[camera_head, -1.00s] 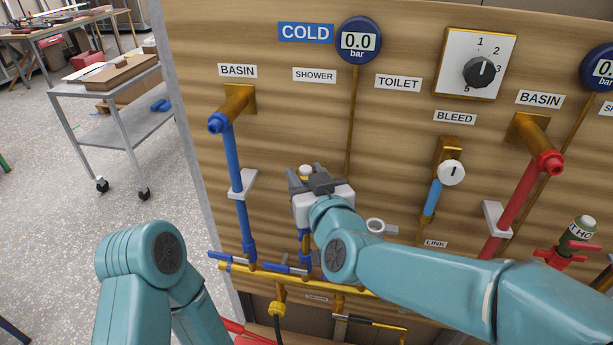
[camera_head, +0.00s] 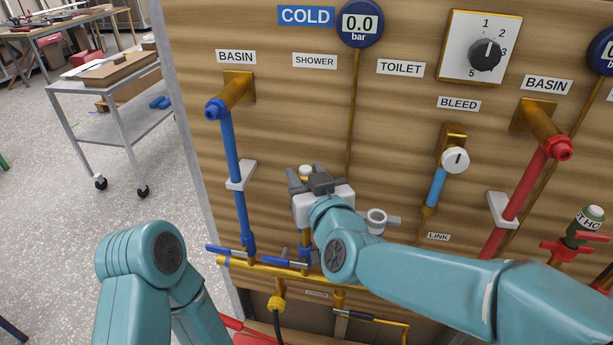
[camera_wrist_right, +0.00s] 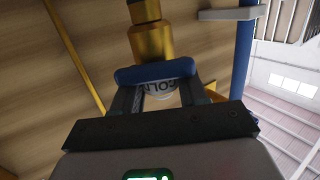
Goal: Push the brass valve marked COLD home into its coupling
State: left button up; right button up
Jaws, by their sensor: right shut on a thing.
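The brass valve (camera_wrist_right: 152,42) shows in the right wrist view, with part of the letters COLD on its pale face (camera_wrist_right: 163,90) and a blue bar (camera_wrist_right: 155,72) across it. My right gripper (camera_head: 318,182) is shut on it, its fingers (camera_wrist_right: 160,98) on either side of the lettered part. In the head view, the gripper and wrist hide most of the valve, in front of the cold side of the wooden panel. A narrower brass piece (camera_wrist_right: 145,10) lines up beyond the valve. I cannot tell how deep the valve sits in its coupling. My left gripper is out of view.
A blue pipe (camera_head: 232,150) stands left of my right gripper, and a grey stub (camera_head: 376,218) sits close on its right. The yellow pipe with blue levers (camera_head: 285,262) runs below. A red pipe (camera_head: 525,190) is further right. A trolley (camera_head: 120,125) stands at left.

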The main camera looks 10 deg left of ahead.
jog(key=shift+f+b, duration=0.3)
jog(key=shift+f, duration=0.1)
jog(key=o, duration=1.1)
jog(key=shift+r, duration=0.1)
jog(key=shift+s+d, duration=0.25)
jog(key=shift+s, duration=0.1)
jog(key=b+v, duration=0.1)
jog(key=v, duration=1.4)
jog(key=shift+s+d, duration=0.15)
jog(key=shift+s, duration=0.1)
